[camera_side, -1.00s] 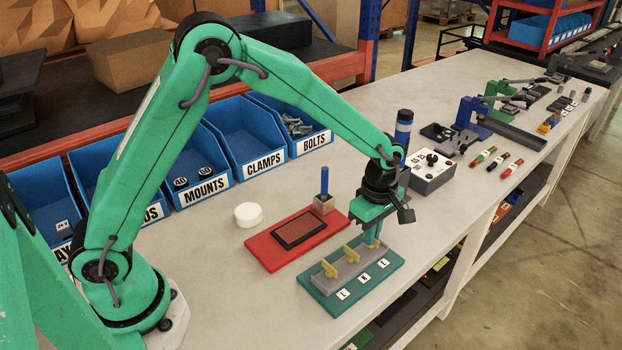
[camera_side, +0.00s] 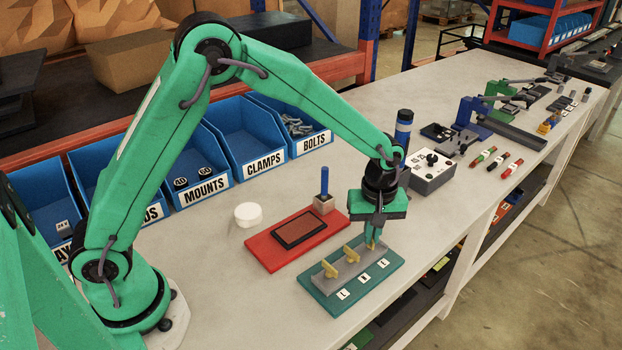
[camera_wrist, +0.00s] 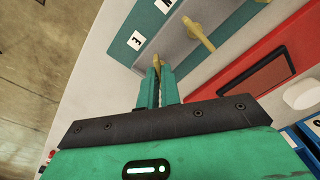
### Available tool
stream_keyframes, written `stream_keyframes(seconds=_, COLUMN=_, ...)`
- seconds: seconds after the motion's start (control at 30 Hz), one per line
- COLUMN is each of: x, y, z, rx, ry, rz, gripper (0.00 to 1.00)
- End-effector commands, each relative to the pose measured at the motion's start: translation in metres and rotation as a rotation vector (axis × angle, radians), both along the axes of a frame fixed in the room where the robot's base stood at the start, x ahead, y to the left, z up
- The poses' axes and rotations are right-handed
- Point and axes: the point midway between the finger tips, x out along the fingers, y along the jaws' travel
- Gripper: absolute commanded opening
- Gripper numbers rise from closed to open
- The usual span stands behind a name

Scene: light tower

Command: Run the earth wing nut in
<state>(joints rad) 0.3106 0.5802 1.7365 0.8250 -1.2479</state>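A teal plate (camera_side: 334,305) carries a grey block (camera_side: 342,274) with three yellow wing nuts in a row. Small white tags in front appear to read L, N and E. My gripper (camera_side: 373,241) points down over the right-hand wing nut, the earth one (camera_side: 374,246), beside the E tag (camera_side: 382,264). In the wrist view my two green fingers (camera_wrist: 159,80) stand close together with this wing nut (camera_wrist: 157,61) between them, and they look shut on it. Its lower part is hidden. The middle wing nut (camera_side: 351,254) and left wing nut (camera_side: 330,270) stand free.
A red tray (camera_side: 264,252) with a dark panel (camera_side: 299,231) lies behind the plate. A blue-handled tool (camera_side: 324,184) stands upright in a small holder. A white round piece (camera_side: 248,214), a grey control box (camera_side: 432,171) and blue bins (camera_side: 250,140) stand around. The table's front edge is close.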

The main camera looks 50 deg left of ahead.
Motion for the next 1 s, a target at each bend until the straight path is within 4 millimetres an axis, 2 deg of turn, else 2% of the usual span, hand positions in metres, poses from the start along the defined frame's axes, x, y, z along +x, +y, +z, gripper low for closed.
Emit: stream_keyframes(seconds=1.0, x=0.0004, y=-0.0001, z=0.0033, rx=0.000, ry=-0.001, rz=-0.966, gripper=0.00)
